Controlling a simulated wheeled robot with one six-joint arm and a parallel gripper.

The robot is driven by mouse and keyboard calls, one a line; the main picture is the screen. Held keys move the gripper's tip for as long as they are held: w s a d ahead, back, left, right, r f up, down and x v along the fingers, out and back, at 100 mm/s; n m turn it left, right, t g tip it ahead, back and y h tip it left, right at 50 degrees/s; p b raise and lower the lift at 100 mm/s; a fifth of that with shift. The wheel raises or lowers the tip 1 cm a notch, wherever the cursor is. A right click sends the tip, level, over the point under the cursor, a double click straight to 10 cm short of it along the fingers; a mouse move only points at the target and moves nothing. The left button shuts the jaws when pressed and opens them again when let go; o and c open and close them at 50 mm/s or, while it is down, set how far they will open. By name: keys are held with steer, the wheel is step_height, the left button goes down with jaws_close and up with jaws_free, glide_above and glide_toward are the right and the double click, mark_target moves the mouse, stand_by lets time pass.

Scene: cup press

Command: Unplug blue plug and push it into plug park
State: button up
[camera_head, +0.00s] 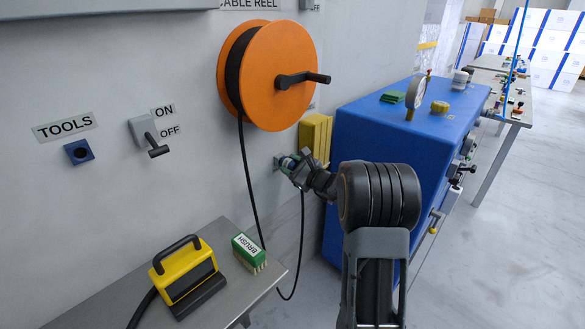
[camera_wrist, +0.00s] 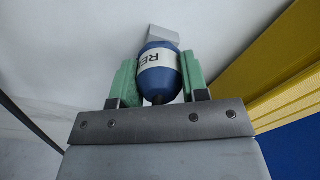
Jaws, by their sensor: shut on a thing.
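The blue plug (camera_wrist: 158,80) has a white label with partly visible letters. In the wrist view it sits between the green finger pads of my gripper (camera_wrist: 160,88), which is shut on it. A small grey socket piece (camera_wrist: 163,34) on the wall shows directly behind the plug's far end. I cannot tell how deep the plug sits in it. In the head view my gripper (camera_head: 292,168) is at the wall below the orange cable reel and mostly hides the plug (camera_head: 287,162). No part labelled as a plug park is readable.
The orange reel (camera_head: 290,75) has a black cable (camera_head: 247,185) that loops low and rises towards the plug. A yellow ribbed block (camera_head: 316,136) and a blue machine (camera_head: 385,125) stand close right. A bench (camera_head: 225,300) holds a yellow tool (camera_head: 185,272) and brush (camera_head: 249,252).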

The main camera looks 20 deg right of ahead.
steer(key=shift+w+a, duration=0.3)
steer(key=shift+w, duration=0.3)
steer(key=o, duration=1.1)
steer(key=shift+s+d, duration=0.1)
steer(key=v, duration=1.3)
steer(key=shift+s+p, duration=0.3)
steer(key=shift+p, duration=0.05)
steer(key=shift+d, duration=0.15)
